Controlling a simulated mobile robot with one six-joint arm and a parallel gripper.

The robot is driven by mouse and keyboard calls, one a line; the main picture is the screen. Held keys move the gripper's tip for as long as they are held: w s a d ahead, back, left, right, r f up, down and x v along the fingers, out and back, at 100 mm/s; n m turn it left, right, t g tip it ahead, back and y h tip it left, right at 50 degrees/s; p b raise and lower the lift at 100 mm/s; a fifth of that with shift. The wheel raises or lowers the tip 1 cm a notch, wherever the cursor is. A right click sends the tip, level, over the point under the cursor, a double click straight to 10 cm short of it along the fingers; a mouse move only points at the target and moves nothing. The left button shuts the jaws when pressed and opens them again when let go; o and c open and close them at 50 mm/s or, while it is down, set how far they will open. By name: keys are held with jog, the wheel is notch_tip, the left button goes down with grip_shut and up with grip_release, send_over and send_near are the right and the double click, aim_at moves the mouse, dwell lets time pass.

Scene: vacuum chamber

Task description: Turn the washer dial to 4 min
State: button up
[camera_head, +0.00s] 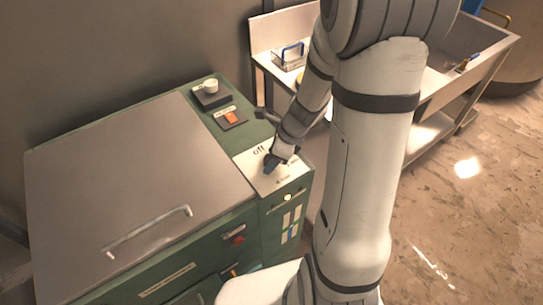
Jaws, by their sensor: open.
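The green washer (135,185) has a grey lid and stands at the left. Its white dial plate (254,164) is at the right end of the top, with "off" printed at its far left. Smaller print near the plate's front and right edges is too small to read surely. My gripper (271,165) is open and reaches down over the plate, at a small dark blue part that seems to be the dial. The gripper hides most of the dial, so its pointing direction and any contact cannot be told.
A lid handle (150,232) stands up at the front left. A metal sink table (480,65) with a wire basket (290,57) is at the back right. The floor at right is clear.

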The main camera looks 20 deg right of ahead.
jog(key=p+v, duration=0.1)
jog(key=v, duration=0.7)
dwell(0.5)
jog(key=s+a+r+n+h, duration=0.1)
jog(key=s+r+n, duration=0.4)
jog(key=n, duration=0.6)
jog(key=s+a+r+n+t+h, duration=0.1)
jog(key=s+r+n, duration=0.5)
jog(key=n, duration=0.6)
jog(key=shift+s+a+n+h, duration=0.3)
jog(key=shift+s+a+h, duration=0.35)
jog(key=shift+h, duration=0.35)
